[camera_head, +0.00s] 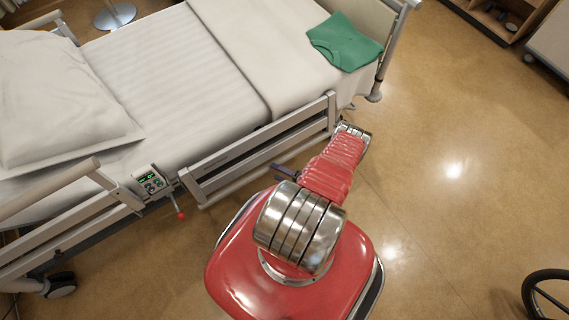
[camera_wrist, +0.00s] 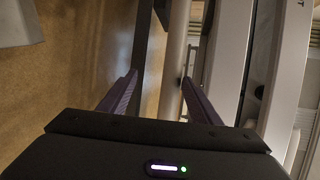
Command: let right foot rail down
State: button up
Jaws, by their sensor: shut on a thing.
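The right foot rail (camera_head: 262,136) is a pale grey frame with long horizontal bars along the near side of the bed. Its upper bar sits at about the mattress edge. My gripper (camera_head: 284,170) is beside the rail's outer face, its dark purple fingers near the lower bar. In the wrist view my gripper (camera_wrist: 160,76) has its two fingers on either side of a pale bar (camera_wrist: 174,55) of the rail and is shut on it. The exact contact is hard to see. A red-knobbed lever (camera_head: 180,214) hangs below the rail's left end.
A head-end rail (camera_head: 60,190) with a control panel (camera_head: 150,181) is at the left. A green folded cloth (camera_head: 345,42) lies on the bed's foot end. A wheel (camera_head: 545,296) shows at the bottom right.

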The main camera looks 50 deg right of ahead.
dwell(0.3)
jog(key=shift+s, duration=0.15)
jog(key=v, duration=1.3)
jog(key=shift+s, duration=0.2)
jog(key=shift+d, duration=0.1)
jog(key=shift+c, duration=0.4)
